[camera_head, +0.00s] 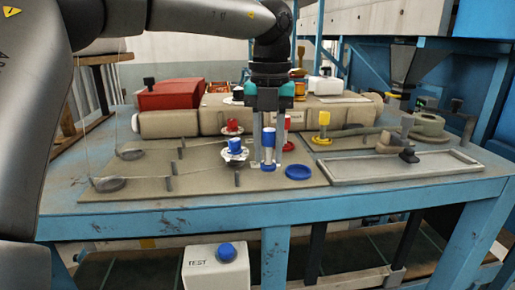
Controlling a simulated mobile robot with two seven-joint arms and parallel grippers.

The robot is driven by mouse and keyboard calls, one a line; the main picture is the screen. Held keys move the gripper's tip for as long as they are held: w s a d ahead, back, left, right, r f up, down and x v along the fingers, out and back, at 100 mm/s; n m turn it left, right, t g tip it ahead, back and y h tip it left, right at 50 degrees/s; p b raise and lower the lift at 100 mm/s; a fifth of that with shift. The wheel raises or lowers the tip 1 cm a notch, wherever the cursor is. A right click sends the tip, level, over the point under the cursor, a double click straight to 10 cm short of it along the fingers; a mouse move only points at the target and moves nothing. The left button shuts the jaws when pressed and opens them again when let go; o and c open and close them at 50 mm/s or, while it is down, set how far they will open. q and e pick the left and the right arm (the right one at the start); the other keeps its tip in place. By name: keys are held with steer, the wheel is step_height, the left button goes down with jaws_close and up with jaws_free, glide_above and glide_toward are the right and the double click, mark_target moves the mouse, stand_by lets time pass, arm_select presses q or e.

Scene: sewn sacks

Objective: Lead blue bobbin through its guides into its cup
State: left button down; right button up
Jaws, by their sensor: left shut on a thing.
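The blue bobbin (268,141) is upright between the two fingers of my left gripper (268,163), which points straight down and is shut on it. The bobbin's lower part looks pale grey. The blue cup (299,172), a shallow round dish, lies on the mat just right of the gripper, apart from it. Thin dark guide posts stand on the mat, one (237,178) left of the gripper and another (168,170) farther left. Any thread at the bobbin is too fine to follow. My right gripper is not in view.
A blue-topped piece on a white disc (235,157) stands close left of the gripper. A red one (232,126) stands behind it. A red bobbin (287,122) and a yellow one (323,119) stand behind right. A sewn sack (170,123) lies across the back. A metal tray (345,180) is right.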

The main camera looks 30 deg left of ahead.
arm_select(q)
steer(key=shift+w+d+f, duration=0.1)
steer(key=shift+w+d, duration=0.85)
steer(key=shift+d, duration=0.2)
steer(key=shift+w+d, duration=0.95)
steer(key=shift+d, duration=0.2)
steer(key=shift+f, duration=0.45)
steer(key=c, duration=0.5)
jaws_free()
steer(key=shift+c, duration=0.2)
